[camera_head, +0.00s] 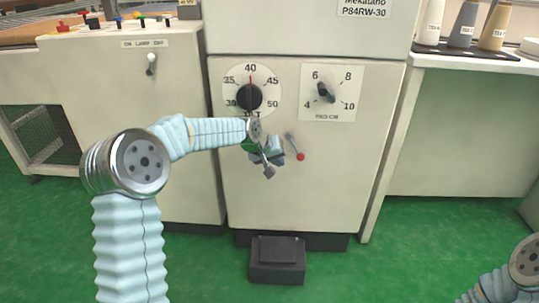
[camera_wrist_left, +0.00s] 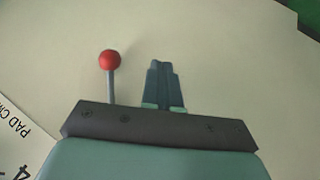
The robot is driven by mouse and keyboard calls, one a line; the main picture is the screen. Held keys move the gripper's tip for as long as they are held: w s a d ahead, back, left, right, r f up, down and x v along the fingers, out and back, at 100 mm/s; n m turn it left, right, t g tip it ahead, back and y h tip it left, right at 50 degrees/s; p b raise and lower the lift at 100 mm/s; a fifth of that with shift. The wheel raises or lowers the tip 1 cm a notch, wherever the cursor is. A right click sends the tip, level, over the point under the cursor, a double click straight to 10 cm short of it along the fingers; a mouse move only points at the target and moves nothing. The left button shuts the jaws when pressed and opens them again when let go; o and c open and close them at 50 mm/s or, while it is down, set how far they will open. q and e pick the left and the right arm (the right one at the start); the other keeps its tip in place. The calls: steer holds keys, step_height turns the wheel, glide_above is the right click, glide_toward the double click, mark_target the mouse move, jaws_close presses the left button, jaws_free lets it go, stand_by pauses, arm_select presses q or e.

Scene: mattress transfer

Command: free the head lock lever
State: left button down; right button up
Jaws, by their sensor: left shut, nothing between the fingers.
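The head lock lever is a thin grey rod with a red ball (camera_head: 300,157) on the front panel of the cream machine, below the dials. In the head view it slants down to the right. My left gripper (camera_head: 277,154) is just left of the lever, in front of the panel. In the left wrist view, the red ball (camera_wrist_left: 109,60) stands to the left of my shut fingers (camera_wrist_left: 162,84), with a clear gap between. The fingers hold nothing. The rod's lower end is hidden behind the gripper's dark bar there. My right gripper is out of view.
Above the lever are a numbered dial (camera_head: 250,97) and a PAD CM dial (camera_head: 326,92). A small lamp switch (camera_head: 151,64) is on the left cabinet. A dark pedal box (camera_head: 277,260) stands on the green floor. Thread cones (camera_head: 465,24) stand on the right table.

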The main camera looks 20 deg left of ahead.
mark_target(297, 150)
arm_select(q)
steer(key=d, duration=0.1)
steer(key=w+d+r, duration=0.1)
steer(key=d, duration=0.1)
steer(key=shift+w, duration=0.2)
stand_by(0.3)
steer(key=shift+d+h+b, duration=0.15)
steer(key=shift+h+b, duration=0.15)
steer(key=shift+b, duration=0.1)
